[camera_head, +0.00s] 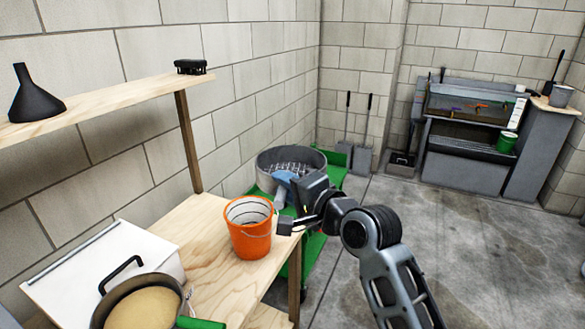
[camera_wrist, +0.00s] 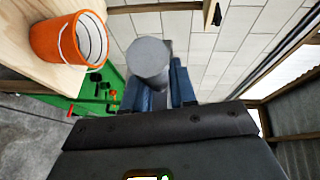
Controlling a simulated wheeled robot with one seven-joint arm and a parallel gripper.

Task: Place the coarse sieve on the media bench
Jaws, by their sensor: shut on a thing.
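My gripper (camera_wrist: 160,96) has its blue fingers shut on a smooth grey round-ended piece (camera_wrist: 148,57) in the wrist view. No mesh shows on this piece, so I cannot confirm it as the coarse sieve. In the head view my gripper (camera_head: 283,187) is beyond the orange bucket, pointing away, and the held piece is largely hidden. A wide round grey vessel with white mesh (camera_head: 292,150) shows just behind the gripper; whether they touch is unclear. A pale wooden bench (camera_head: 205,232) is at the front left; I cannot tell if it is the media bench.
The orange bucket (camera_head: 249,238) stands at the bench's right edge, also in the wrist view (camera_wrist: 62,40). A white box (camera_head: 95,265) and a pan (camera_head: 140,305) are on its left. A shelf (camera_head: 110,103) hangs above. Grey floor (camera_head: 400,230) is open to the right.

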